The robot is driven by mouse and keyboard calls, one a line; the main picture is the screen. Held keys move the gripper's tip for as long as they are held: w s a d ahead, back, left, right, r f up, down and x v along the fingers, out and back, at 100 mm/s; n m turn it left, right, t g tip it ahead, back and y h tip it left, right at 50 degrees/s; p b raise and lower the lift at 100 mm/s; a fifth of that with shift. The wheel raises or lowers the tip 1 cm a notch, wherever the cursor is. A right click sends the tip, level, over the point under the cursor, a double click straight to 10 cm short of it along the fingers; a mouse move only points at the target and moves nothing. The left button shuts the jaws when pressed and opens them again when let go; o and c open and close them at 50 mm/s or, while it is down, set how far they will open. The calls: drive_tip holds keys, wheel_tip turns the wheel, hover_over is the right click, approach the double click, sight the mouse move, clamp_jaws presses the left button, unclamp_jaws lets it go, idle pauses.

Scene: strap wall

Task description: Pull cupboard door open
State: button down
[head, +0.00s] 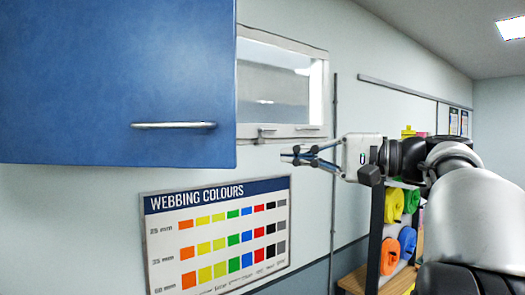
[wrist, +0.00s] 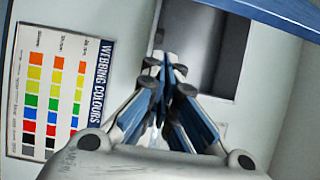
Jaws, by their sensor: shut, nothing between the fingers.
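The blue cupboard door (head: 75,75) fills the upper left of the head view, with a horizontal silver bar handle (head: 174,125) near its lower edge. I cannot tell from this angle whether the door is ajar. My gripper (head: 290,155) is to the right of the door and a little lower than the handle, apart from both, pointing left. In the wrist view, its fingers (wrist: 167,65) come together at the tips, shut and empty. A blue panel edge (wrist: 270,12) crosses the top right there, probably part of the cupboard. The handle does not show in the wrist view.
A white-framed window or recess (head: 297,131) is in the wall right of the door. A webbing colours chart (head: 217,189) hangs below; it also shows in the wrist view (wrist: 15,100). A rack with coloured strap rolls (head: 407,240) stands behind my arm at right.

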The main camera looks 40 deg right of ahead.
drive_tip(key=s+a+p+x, duration=0.1)
drive_tip(key=p+x, duration=0.1)
drive_tip(key=x, duration=0.8)
drive_tip(key=s+a, duration=0.2)
drive_tip(key=s, duration=0.1)
drive_tip(key=shift+s+a, duration=0.1)
drive_tip(key=shift+s, duration=0.15)
drive_tip(key=shift+a, duration=0.15)
